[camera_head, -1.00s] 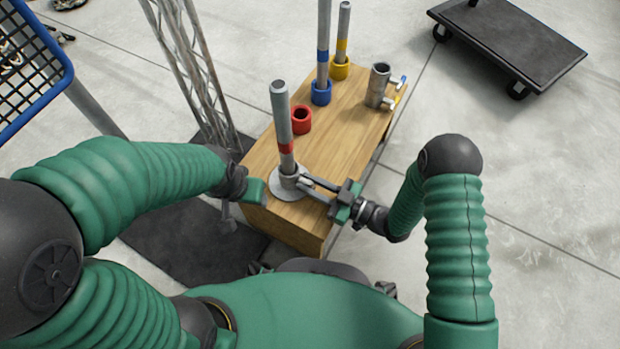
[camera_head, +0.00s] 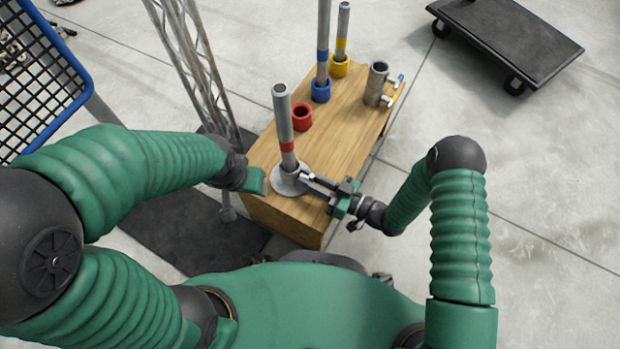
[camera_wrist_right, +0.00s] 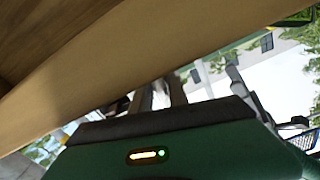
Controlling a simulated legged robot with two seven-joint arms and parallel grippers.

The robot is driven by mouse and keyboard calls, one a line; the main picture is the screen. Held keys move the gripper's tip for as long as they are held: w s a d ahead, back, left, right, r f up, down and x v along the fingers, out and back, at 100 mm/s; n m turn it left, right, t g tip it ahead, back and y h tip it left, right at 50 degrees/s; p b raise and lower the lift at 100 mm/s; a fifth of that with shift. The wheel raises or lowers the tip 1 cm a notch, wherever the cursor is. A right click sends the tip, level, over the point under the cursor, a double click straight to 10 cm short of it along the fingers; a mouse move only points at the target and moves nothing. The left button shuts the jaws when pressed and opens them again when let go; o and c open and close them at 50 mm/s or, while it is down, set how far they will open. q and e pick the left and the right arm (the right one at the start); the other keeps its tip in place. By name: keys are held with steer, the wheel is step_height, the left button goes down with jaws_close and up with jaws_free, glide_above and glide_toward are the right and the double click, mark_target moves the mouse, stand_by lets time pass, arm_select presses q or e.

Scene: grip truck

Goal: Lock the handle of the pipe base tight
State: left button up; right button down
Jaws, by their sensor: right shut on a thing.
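A grey pipe with a red band (camera_head: 284,125) stands upright in a round metal pipe base (camera_head: 281,184) near the front of a wooden box. My right gripper (camera_head: 311,178) reaches in from the right, its fingers shut on the handle (camera_head: 306,176) at the base's right side. The fingers hide most of the handle. In the right wrist view, the gripper's dark fingers (camera_wrist_right: 165,92) are partly in shadow and the handle cannot be made out. My left gripper (camera_head: 254,181) is beside the base on the left; its fingers cannot be made out.
The wooden box (camera_head: 345,130) also bears a red ring (camera_head: 301,117), a blue-banded pipe (camera_head: 322,60), a yellow-banded pipe (camera_head: 342,35) and a metal cylinder (camera_head: 376,85) with small handles. A metal truss (camera_head: 190,65) stands close on the left. A black dolly (camera_head: 510,40) is far right.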

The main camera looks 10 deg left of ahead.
steer(key=shift+f, duration=0.1)
steer(key=c, duration=1.2)
jaws_free()
steer(key=shift+d, duration=0.25)
steer(key=p+v, duration=0.6)
steer(key=v, duration=1)
steer(key=shift+s+d, duration=0.15)
steer(key=shift+d, duration=0.05)
